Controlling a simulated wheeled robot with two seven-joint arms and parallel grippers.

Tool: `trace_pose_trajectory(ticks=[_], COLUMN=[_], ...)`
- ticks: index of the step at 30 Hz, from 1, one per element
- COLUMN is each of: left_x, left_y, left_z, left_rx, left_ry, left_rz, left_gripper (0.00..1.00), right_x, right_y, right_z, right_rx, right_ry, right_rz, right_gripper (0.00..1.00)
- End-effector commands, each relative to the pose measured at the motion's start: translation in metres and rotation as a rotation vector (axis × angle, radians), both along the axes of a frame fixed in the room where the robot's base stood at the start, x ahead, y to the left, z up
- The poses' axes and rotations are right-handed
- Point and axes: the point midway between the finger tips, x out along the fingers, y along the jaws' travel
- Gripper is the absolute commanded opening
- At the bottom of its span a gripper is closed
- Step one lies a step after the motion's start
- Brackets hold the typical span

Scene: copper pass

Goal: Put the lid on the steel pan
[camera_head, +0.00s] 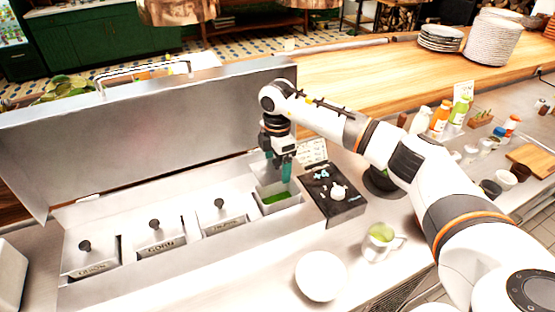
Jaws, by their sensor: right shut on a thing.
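The open steel pan (291,204) with green food in it sits at the right end of the row in the steel counter unit. My right gripper (280,173) points down just above this pan, with its teal fingers close together. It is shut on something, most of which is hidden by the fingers. A pale steel piece (258,167) shows just left of the fingers and may be the lid, but I cannot tell for sure. My left gripper is not in view.
Several lidded pans with black knobs (154,224) stand left of the open pan. The unit's raised steel cover (140,135) stands behind them. A black tray (340,208), a steel cup (381,241) and a white bowl (320,275) are to the right and in front.

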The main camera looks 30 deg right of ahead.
Motion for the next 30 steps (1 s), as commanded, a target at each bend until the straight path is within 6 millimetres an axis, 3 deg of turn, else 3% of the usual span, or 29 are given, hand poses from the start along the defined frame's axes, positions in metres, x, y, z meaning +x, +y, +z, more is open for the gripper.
trace_pose_trajectory(ticks=[8, 30], left_x=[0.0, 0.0], left_y=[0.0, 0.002], left_z=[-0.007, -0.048], left_rx=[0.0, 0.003], left_ry=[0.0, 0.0], left_rz=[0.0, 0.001], left_gripper=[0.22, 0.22], right_x=[0.001, 0.0], right_y=[-0.001, 0.0], right_z=[-0.009, -0.071], right_rx=[-0.001, 0.0], right_ry=[0.0, 0.001], right_rz=[-0.028, -0.025], right_gripper=[0.61, 0.61])
